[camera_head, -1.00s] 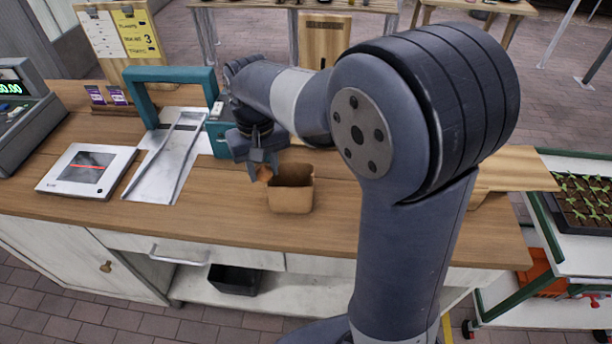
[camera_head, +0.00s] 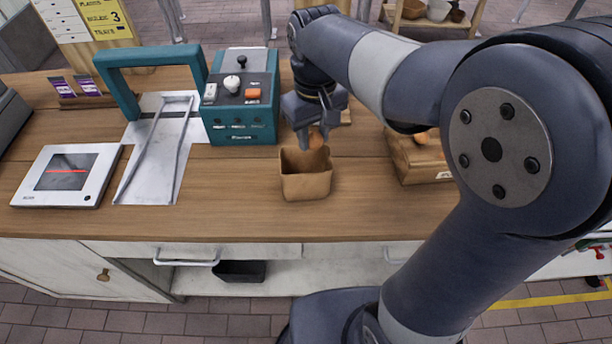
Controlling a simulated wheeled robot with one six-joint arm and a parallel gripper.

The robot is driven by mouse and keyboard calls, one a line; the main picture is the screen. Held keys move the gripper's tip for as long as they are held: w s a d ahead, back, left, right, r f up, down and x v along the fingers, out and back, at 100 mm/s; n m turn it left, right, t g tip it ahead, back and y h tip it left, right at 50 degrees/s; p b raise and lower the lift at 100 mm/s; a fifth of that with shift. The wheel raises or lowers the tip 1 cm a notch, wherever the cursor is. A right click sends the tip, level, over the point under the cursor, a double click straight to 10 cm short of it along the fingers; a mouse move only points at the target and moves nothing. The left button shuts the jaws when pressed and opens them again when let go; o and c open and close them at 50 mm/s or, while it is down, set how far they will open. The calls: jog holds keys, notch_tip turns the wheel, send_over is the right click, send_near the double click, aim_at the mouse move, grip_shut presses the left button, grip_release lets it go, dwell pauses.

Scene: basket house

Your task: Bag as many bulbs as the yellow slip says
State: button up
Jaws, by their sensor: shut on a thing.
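My gripper (camera_head: 310,138) points down at the back right rim of a small open brown paper bag (camera_head: 306,186) on the wooden counter. It is shut on an orange-brown bulb (camera_head: 318,140), partly hidden by the fingers. The bulb appears just above or behind the bag's rim; I cannot tell which. The bag stands upright, and its bottom inside is hidden. A wooden box (camera_head: 418,170) to the right holds orange-brown bulbs (camera_head: 421,139), partly covered by my arm. The yellow slip (camera_head: 104,18) on the board at the back left reads "BULBS 3".
A teal control box (camera_head: 243,125) with buttons stands behind left of the bag. A teal arch (camera_head: 125,95) stands over a metal chute (camera_head: 158,150), beside a white scale-like panel (camera_head: 68,175).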

jog(key=shift+f+b, duration=1.4)
jog(key=shift+f, duration=0.55)
jog(key=o, duration=1)
jog(key=shift+o, duration=0.2)
notch_tip(320, 180, up, 11)
jog(key=shift+f+p, duration=0.1)
jog(key=shift+p, duration=0.2)
